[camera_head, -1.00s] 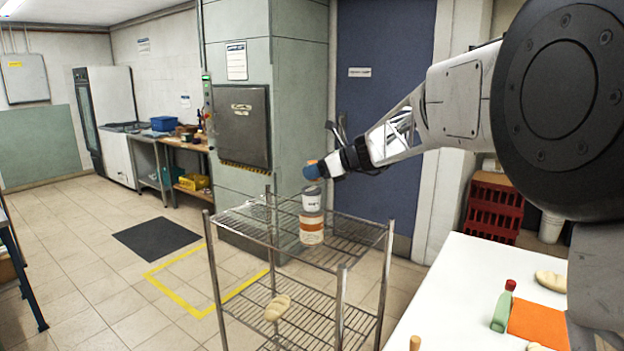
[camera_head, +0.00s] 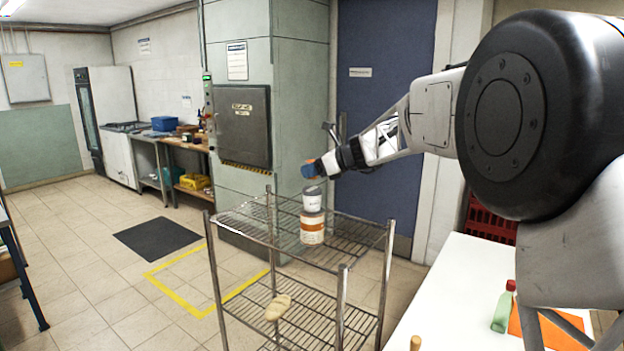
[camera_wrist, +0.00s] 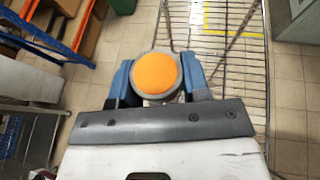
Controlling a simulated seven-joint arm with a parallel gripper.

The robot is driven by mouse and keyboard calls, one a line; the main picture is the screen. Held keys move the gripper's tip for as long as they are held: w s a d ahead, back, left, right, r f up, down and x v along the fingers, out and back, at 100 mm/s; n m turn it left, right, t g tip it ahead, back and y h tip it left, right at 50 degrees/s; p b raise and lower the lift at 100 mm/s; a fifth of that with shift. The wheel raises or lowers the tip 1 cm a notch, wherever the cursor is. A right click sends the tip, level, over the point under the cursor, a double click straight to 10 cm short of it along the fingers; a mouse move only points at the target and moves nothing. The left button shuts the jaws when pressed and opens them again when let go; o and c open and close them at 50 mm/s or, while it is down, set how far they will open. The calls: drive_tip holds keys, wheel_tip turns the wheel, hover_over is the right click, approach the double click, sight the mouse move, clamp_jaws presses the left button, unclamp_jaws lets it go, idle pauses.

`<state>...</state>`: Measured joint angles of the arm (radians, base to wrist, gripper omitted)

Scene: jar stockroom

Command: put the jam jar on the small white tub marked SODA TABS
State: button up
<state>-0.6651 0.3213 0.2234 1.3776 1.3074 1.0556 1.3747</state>
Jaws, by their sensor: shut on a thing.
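The jam jar (camera_wrist: 155,72), seen from above with its round orange lid, is between the blue fingers of my gripper (camera_wrist: 156,84) in the wrist view. My gripper is shut on it. In the head view, my gripper (camera_head: 313,169) is just above a small white tub (camera_head: 312,202) with a grey lid, with a slight gap showing between them. The tub's print is too small to read. The tub stands upright on a wider white and orange container (camera_head: 312,228) on the rack's top shelf. In the wrist view the jar hides what is under it.
The wire rack (camera_head: 258,232) has thin metal posts rising at its corners, and its top shelf is otherwise bare. A pale bread-like item (camera_head: 278,307) lies on the lower shelf. A white table (camera_head: 450,285) with a green bottle (camera_head: 502,310) is at right.

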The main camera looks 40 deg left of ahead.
sight(312, 179)
drive_tip(key=shift+f, duration=1.4)
drive_tip(key=shift+f, duration=0.2)
drive_tip(key=o, duration=1)
drive_tip(key=shift+c, duration=0.2)
drive_tip(key=shift+r, duration=0.2)
drive_tip(key=v, duration=1.2)
drive_tip(key=shift+d, duration=0.15)
